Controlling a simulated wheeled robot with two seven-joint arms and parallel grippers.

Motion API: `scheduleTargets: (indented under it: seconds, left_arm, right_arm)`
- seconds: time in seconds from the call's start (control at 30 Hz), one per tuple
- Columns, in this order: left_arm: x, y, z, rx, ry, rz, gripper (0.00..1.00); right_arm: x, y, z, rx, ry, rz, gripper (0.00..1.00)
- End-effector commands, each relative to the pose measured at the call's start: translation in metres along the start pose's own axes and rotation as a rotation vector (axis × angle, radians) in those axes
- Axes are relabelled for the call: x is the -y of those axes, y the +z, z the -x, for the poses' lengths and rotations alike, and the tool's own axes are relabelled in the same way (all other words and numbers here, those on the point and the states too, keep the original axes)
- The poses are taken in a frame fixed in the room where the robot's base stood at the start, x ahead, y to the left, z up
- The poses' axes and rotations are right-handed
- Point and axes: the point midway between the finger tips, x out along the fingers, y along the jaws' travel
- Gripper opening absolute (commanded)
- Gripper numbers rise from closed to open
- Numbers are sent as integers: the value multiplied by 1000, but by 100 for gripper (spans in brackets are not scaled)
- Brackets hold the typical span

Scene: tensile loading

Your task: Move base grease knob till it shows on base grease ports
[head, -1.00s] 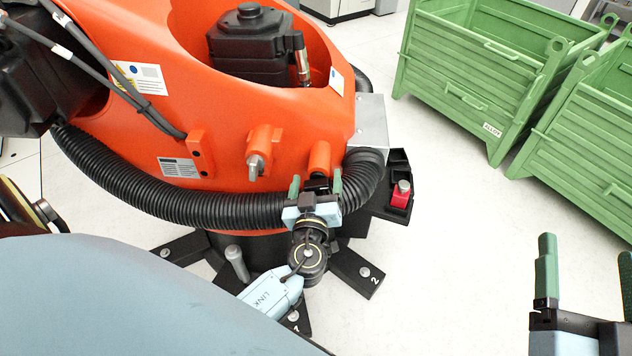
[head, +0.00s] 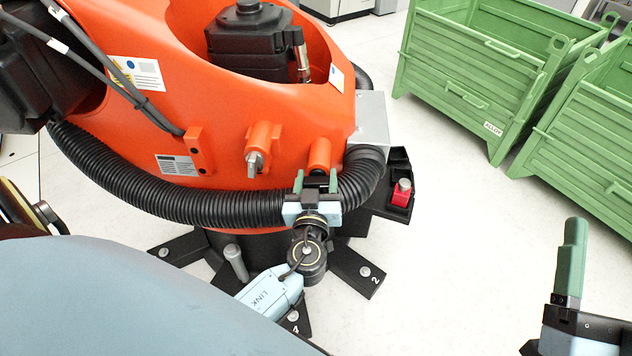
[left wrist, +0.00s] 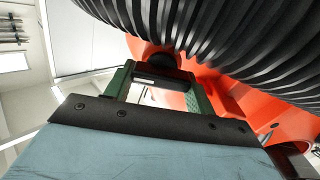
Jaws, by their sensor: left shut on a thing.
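The orange machine base (head: 225,130) has two stubby ports on its front. The left port (head: 263,138) carries a metal flat-tabbed fitting (head: 254,164). The right port (head: 320,154) is just beyond my left gripper (head: 316,183). The left gripper's green fingers are shut on a dark part in front of that port, seemingly the grease knob.
A ribbed black hose (head: 170,198) runs across the base just beside my left gripper. A black bracket with a red piece (head: 400,195) stands to the right. Green crates (head: 470,85) stand at the back right. The floor between is clear.

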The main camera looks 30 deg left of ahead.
Motion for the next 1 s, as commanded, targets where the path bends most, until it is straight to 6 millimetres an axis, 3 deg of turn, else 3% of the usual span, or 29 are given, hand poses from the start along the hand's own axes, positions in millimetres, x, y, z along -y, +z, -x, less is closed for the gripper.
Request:
scheduleTargets:
  seconds: [0.5,1.0]
  left_arm:
    - [-3,1,0,-1,0,-357,32]
    - [-4,1,0,0,0,-463,32]
  right_arm:
    - [1,-24,10,-269,-5,1,76]
    - [1,-30,13,-321,-6,1,76]
